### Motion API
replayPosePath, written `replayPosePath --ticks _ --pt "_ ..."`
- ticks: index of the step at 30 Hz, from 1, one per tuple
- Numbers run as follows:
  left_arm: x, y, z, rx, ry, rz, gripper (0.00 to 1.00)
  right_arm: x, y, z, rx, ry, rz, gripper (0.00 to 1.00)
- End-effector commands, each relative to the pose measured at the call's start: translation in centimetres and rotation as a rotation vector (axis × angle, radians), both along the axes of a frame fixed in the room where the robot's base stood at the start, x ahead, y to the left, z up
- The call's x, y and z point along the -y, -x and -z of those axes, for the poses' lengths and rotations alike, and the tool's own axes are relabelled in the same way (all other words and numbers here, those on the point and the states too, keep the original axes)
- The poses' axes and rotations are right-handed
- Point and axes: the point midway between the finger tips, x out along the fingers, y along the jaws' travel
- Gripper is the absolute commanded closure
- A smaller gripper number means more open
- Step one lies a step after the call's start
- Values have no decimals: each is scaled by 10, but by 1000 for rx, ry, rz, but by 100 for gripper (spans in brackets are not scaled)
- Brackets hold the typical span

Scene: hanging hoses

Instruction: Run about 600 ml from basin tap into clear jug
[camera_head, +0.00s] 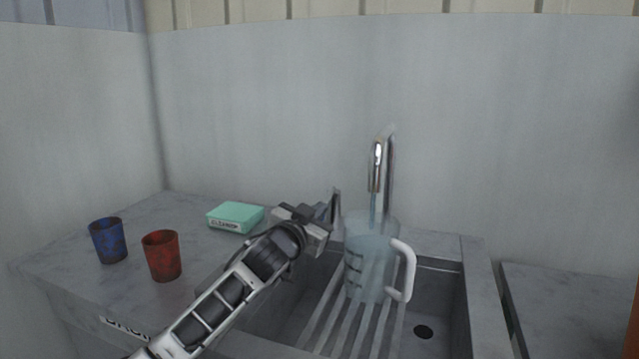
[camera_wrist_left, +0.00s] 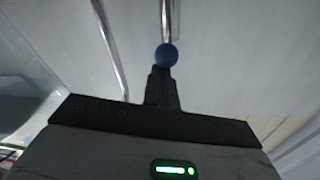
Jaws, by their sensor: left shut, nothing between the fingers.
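The clear jug (camera_head: 362,262) stands upright on the ribbed rack in the basin, its white handle to the right. Dark marks show on its side; I cannot make out a water level. The chrome tap (camera_head: 381,165) rises behind it, spout above the jug's mouth. A pale streak below the spout may be water. My left gripper (camera_head: 336,205) is shut and empty, just left of the jug's rim and the tap. In the left wrist view a blue ball (camera_wrist_left: 166,55) on a chrome rod lies at the shut fingertips (camera_wrist_left: 161,84); contact is unclear. My right gripper is out of view.
A blue cup (camera_head: 108,241), a red cup (camera_head: 162,256) and a green box (camera_head: 235,217) stand on the counter left of the basin. The basin's drain (camera_head: 423,332) lies right of the rack (camera_head: 345,318). Bare counter (camera_head: 570,300) is at the right.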

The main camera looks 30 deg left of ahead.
Motion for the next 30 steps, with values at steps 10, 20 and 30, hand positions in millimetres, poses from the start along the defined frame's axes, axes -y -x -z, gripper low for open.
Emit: replayPosePath --ticks 10,20,30 --pt "-1 0 1 -4 0 -2 100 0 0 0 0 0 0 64" --pt "-1 0 1 -4 0 -2 100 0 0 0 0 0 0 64" --pt "1 0 -5 -3 0 -1 100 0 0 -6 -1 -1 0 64"
